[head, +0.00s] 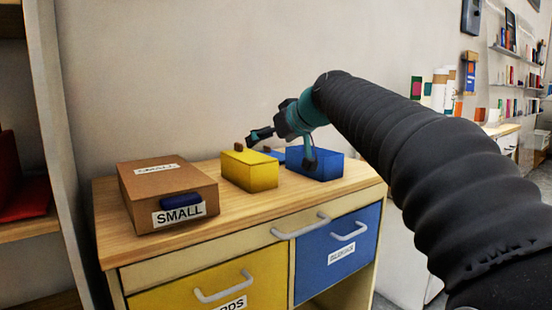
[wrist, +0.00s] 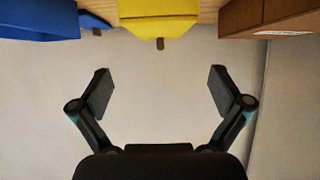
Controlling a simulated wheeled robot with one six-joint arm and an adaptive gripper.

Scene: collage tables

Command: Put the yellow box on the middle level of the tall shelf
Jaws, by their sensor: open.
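The yellow box (head: 249,172) sits on the wooden cabinet top (head: 120,240), between a brown box and a blue box. It has a small brown knob on top. In the wrist view the yellow box (wrist: 157,16) is at the top middle. My gripper (head: 281,151) is open and empty, near and above the yellow and blue boxes, touching nothing that I can make out. In the wrist view its fingers (wrist: 160,92) are spread wide with bare wall behind them. A tall shelf (head: 45,120) shows partly at the left edge; most of its levels are out of view.
A brown box (head: 165,193) labelled SMALL is left of the yellow box. A blue box (head: 318,163) is to its right, with a small blue piece between them. Red items (head: 20,185) are on a left shelf level. Drawers with white handles front the cabinet.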

